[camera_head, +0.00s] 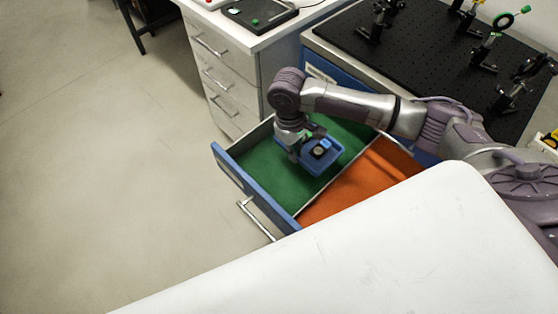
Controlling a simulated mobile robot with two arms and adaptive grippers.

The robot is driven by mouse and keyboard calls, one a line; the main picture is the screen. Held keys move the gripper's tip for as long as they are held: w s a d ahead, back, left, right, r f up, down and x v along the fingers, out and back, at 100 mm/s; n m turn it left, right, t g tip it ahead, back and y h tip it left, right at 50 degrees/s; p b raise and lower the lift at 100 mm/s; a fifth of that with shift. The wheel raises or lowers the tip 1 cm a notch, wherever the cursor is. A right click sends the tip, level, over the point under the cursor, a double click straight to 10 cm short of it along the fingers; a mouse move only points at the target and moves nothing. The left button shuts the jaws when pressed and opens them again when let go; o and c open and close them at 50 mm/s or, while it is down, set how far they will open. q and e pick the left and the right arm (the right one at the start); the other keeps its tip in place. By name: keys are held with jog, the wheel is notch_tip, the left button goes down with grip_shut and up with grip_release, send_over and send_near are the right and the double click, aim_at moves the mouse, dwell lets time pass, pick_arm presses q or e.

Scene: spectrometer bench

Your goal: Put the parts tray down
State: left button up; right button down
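The parts tray (334,161) is a small blue tray with a dark, square-shaped part and a light blue piece in it. It is over the green compartment (262,172) of the open drawer, near the divider. My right gripper (297,153) points down at the tray's left side and appears shut on its wall. The fingertips are partly hidden, and I cannot tell whether the tray's underside touches the green floor. My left gripper is not in view.
The drawer has a blue front (228,168) and an orange compartment (352,192), which looks empty. A white drawer cabinet (232,75) stands to the left. A black optical breadboard (425,45) with several mounts lies behind. A white surface (330,265) covers the foreground.

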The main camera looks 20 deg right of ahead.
send_over(276, 178)
jog(key=f, duration=0.3)
jog(key=shift+w+f, duration=0.1)
jog(key=shift+w, duration=0.25)
jog(key=shift+a+f, duration=0.1)
jog(key=shift+f, duration=2)
jog(key=shift+f, duration=0.15)
jog(key=c, duration=1.3)
grip_release()
jog(key=r, duration=0.4)
jog(key=w+r, duration=0.1)
jog(key=r, duration=0.7)
jog(key=shift+w+a+r, duration=0.1)
jog(key=shift+w+a, duration=0.2)
jog(key=shift+a, duration=0.1)
